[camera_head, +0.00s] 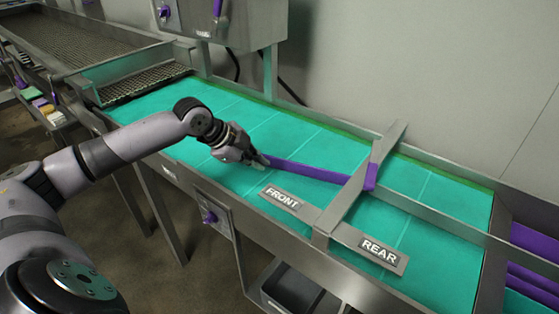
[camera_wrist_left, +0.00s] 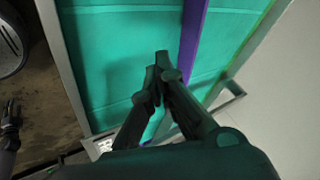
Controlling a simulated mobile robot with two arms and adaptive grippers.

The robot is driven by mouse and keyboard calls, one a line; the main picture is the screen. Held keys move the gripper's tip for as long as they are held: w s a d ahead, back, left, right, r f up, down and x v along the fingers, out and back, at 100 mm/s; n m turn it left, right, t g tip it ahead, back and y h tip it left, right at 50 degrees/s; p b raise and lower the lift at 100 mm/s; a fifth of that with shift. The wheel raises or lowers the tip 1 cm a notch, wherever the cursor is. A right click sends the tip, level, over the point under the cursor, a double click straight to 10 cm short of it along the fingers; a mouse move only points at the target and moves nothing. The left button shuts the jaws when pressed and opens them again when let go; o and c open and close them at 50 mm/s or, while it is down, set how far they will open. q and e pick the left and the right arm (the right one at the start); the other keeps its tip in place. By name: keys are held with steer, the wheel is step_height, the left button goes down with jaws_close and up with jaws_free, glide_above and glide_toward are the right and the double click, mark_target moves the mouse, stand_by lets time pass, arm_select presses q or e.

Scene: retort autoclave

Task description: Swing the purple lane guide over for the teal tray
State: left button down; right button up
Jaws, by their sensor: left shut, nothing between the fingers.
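The purple lane guide (camera_head: 312,173) is a long bar lying slantwise over the teal conveyor belt (camera_head: 225,125). One end is at a steel crossbar with a purple bracket (camera_head: 371,176); its free end is by my left gripper (camera_head: 262,160). My left gripper is shut and empty. In the left wrist view its fingertips (camera_wrist_left: 162,60) are beside the guide (camera_wrist_left: 193,45); I cannot tell whether they touch it. I cannot make out a separate teal tray. A dark jointed shape at that view's left edge may be my right gripper (camera_wrist_left: 11,118).
Plates marked FRONT (camera_head: 282,197) and REAR (camera_head: 379,251) sit along the near rail, either side of the crossbar (camera_head: 345,210). A steel control box (camera_head: 233,20) stands behind the belt. Purple bars (camera_head: 535,245) lie at the far right. The belt left of the guide is clear.

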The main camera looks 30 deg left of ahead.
arm_select(q)
steer(key=p+x, duration=0.2)
steer(key=x, duration=0.4)
steer(key=shift+w+d+r, duration=0.1)
steer(key=shift+w+r, duration=0.05)
steer(key=w, duration=0.1)
steer(key=w+p, duration=0.1)
steer(key=w, duration=0.1)
steer(key=shift+w+f, duration=0.1)
steer(key=shift+f, duration=0.3)
steer(key=shift+w+a+p, duration=0.35)
steer(key=shift+w+p, duration=0.05)
steer(key=shift+w+f, duration=0.15)
steer(key=shift+w, duration=0.05)
arm_select(e)
steer(key=r, duration=0.4)
steer(key=shift+a+r, duration=0.15)
steer(key=shift+a, duration=0.15)
steer(key=shift+s, duration=0.2)
